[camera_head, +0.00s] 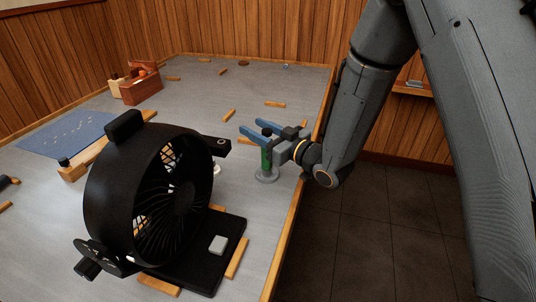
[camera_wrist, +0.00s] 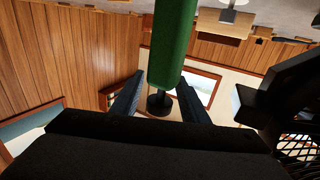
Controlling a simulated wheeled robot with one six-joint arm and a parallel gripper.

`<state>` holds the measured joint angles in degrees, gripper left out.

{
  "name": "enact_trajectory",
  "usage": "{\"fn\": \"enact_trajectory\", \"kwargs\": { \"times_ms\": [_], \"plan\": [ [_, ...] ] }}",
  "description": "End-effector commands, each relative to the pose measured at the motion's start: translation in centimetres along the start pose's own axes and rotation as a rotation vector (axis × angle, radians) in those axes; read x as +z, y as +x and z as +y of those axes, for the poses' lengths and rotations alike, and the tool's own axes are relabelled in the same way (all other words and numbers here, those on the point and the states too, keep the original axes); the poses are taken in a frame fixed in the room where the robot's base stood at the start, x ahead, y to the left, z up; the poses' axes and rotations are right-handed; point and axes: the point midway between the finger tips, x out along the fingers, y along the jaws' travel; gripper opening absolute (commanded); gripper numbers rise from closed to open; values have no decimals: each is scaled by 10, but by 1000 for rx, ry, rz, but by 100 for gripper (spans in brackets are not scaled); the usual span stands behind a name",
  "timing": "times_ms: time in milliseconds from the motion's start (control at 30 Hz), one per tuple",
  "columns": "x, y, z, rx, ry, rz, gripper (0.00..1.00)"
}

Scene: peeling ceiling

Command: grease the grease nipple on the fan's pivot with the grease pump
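The grease pump appears to be the green cylinder (camera_head: 266,158) with a black top and a round grey foot, upright on the table near its right edge. In the wrist view the green body (camera_wrist: 174,40) hangs from the top with its black knob below. My gripper (camera_head: 250,124) has its blue fingers apart, one on either side of the pump's upper end. In the wrist view the fingers (camera_wrist: 160,85) show a gap beside the pump. The black fan (camera_head: 125,190) stands left of it. Its side bracket (camera_head: 218,145) has a small pale spot; I cannot tell whether this is the nipple.
Wooden strips (camera_head: 237,258) are scattered over the grey table (camera_head: 200,100). A blue mat (camera_head: 65,137) lies left and a wooden plane (camera_head: 140,86) stands at the back. A small white object (camera_head: 216,168) is partly hidden behind the fan. The table's far middle is mostly clear.

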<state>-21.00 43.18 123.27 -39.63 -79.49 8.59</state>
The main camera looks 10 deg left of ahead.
Motion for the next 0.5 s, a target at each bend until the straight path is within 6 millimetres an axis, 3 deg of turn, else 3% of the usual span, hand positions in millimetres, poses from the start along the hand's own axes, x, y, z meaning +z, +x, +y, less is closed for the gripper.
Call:
{"fn": "enact_trajectory", "kwargs": {
  "times_ms": [33,233,500],
  "plan": [
    [0,0,0,0,0,0,31],
    [0,0,0,0,0,0,0],
    [-3,0,0,0,-1,1,0]
  ]
}}
